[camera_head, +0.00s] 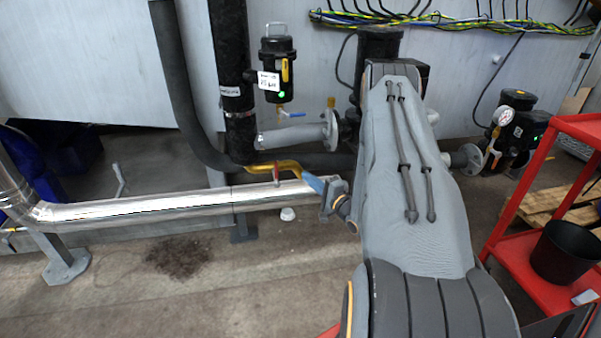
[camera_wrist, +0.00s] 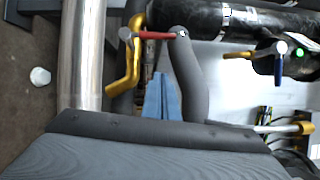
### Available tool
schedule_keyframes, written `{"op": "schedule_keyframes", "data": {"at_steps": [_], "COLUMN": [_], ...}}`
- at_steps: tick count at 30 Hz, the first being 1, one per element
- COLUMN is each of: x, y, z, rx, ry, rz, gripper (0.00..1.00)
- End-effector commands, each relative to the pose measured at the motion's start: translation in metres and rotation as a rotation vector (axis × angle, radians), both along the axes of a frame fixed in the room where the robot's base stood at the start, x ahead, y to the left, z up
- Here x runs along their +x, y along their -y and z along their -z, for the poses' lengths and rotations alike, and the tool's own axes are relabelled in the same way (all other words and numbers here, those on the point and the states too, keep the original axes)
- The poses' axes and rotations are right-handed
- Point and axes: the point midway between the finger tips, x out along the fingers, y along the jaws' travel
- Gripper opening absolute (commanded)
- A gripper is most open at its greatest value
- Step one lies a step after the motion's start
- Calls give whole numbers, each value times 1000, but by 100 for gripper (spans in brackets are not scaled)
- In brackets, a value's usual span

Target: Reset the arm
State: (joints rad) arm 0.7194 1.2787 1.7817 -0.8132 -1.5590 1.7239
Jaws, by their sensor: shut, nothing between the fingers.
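My gripper (camera_head: 312,181) shows in the head view as a small blue-tipped shape at the left of my grey arm. Its blue fingers are shut with nothing between them, in front of the right end of the silver pipe (camera_head: 140,206). In the wrist view, the fingers of my gripper (camera_wrist: 161,98) show as a blue wedge beyond my grey arm cover. A yellow curved handle (camera_head: 268,167) is just left of the fingertips in the head view; contact cannot be told. My arm is bent, and its links hide part of the scene.
A red shelf (camera_head: 511,245) with a black bucket (camera_head: 565,252) stands at the right. A black filter unit (camera_head: 277,65) and a dark vertical pipe (camera_head: 230,60) are at the back. A small white cap (camera_head: 287,214) lies on the floor.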

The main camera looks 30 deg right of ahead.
Motion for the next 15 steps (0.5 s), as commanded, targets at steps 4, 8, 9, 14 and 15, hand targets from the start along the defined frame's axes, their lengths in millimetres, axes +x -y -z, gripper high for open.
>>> {"op": "schedule_keyframes", "data": {"at_steps": [4,8,9,14,15], "x": [-17,-22,-23,-22,-19], "y": [2,2,2,1,0], "z": [0,0,0,-1,-3], "rx": [1,1,0,-6,-17], "ry": [0,0,0,-2,-7], "rz": [1,0,0,-1,-1], "gripper": [0,0,0,0,0]}}
